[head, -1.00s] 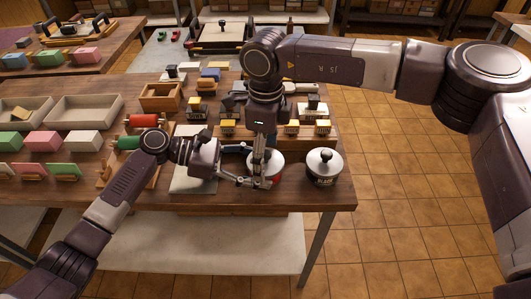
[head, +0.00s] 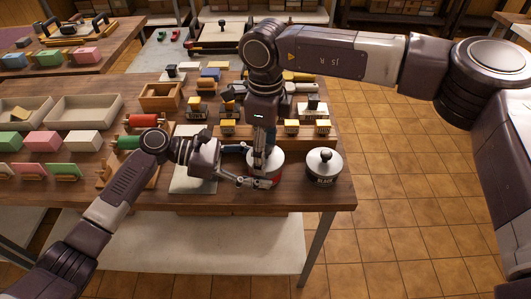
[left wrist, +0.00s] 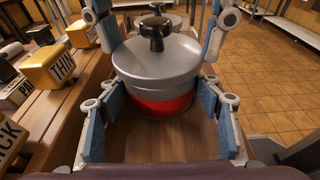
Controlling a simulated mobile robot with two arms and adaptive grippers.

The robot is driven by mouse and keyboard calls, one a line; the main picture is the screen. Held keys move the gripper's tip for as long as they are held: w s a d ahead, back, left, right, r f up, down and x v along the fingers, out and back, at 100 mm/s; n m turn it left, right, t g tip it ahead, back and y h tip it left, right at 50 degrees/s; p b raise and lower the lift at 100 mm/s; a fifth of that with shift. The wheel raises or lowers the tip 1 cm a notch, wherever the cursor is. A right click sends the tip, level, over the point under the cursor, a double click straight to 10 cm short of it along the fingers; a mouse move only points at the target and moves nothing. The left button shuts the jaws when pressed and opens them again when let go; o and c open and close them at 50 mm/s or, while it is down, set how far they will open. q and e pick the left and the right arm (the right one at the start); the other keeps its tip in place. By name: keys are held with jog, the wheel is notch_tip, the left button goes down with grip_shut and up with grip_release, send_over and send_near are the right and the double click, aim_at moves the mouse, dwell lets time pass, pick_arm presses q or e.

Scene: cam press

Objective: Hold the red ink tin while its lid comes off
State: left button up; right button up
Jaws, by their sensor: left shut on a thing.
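The red ink tin (left wrist: 162,102) stands near the table's front edge, its red body showing under a grey lid (left wrist: 155,62) with a black knob. The lid sits on the tin with no clear gap. In the head view the tin (head: 277,180) is partly hidden by my grippers. My left gripper (head: 262,180) is shut on the tin's body from the left, its blue pads on either side in the left wrist view. My right gripper (head: 263,165) points down from above. Its fingers stand apart on either side of the lid, clear of the knob.
A second lidded tin with a dark label (head: 323,167) stands just right, near the table corner. Small yellow-topped blocks (head: 292,127) stand behind. A pale sheet (head: 190,182) lies under my left wrist. Red (head: 142,120) and green rollers are left.

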jog(key=shift+r, duration=2.35)
pick_arm(q)
jog(key=o, duration=1.2)
jog(key=shift+c, duration=0.2)
jog(key=shift+a, duration=0.1)
jog(key=v, duration=1.2)
pick_arm(e)
jog(key=shift+s, duration=0.1)
